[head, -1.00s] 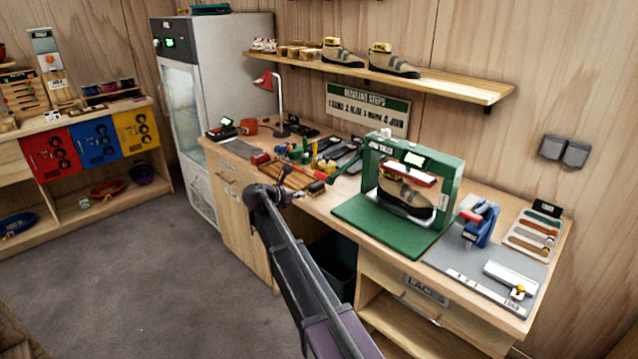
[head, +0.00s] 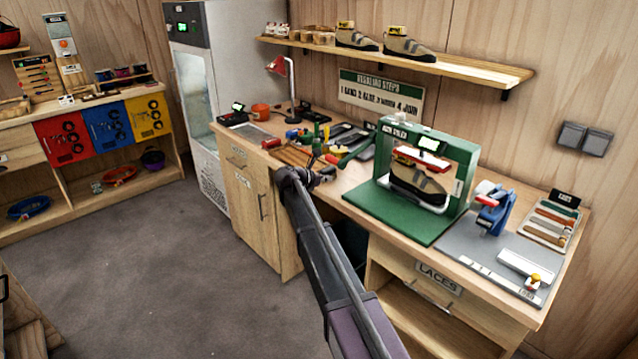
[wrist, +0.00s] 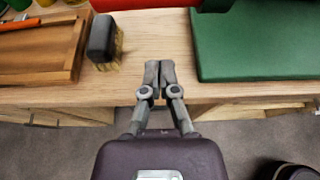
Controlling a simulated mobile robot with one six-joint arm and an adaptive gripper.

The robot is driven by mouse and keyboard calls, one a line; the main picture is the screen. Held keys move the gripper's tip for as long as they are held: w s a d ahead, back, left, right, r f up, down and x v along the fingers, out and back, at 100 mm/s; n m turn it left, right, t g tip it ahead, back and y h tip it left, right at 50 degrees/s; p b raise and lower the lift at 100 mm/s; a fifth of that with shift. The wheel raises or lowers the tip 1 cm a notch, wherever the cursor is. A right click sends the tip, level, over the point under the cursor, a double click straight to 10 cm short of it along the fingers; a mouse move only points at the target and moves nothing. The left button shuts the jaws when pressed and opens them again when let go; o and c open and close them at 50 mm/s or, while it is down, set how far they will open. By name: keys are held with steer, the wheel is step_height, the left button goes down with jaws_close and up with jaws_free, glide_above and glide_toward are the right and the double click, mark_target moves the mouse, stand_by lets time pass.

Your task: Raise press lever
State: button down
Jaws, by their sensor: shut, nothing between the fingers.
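The green shoe press (head: 455,150) stands on the workbench with a tan and black climbing shoe (head: 415,180) inside its frame. Its green lever (head: 357,153) slopes down to the left from the press's side and ends in a red grip. In the wrist view a red bar, seemingly the lever grip (wrist: 150,4), crosses the top edge, cut off by the frame. My gripper (wrist: 159,66) is shut and empty over the bench's front edge, apart from the red bar in that picture. In the head view my gripper (head: 322,172) is small and partly lost against bench clutter.
A green mat (wrist: 255,45) lies right of my gripper. A black-backed brush (wrist: 103,38) and a wooden tray (wrist: 62,62) lie to its left. A blue tape dispenser (head: 495,212) stands right of the press.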

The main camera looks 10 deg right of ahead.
steer(key=shift+w+d, duration=0.6)
steer(key=shift+d, duration=0.15)
steer(key=shift+d+r+p, duration=0.1)
steer(key=shift+r+p, duration=1.5)
steer(key=shift+p, duration=0.15)
steer(key=shift+r+p, duration=0.2)
steer(key=shift+p, duration=0.1)
steer(key=shift+r+p, duration=0.3)
steer(key=shift+p, duration=0.25)
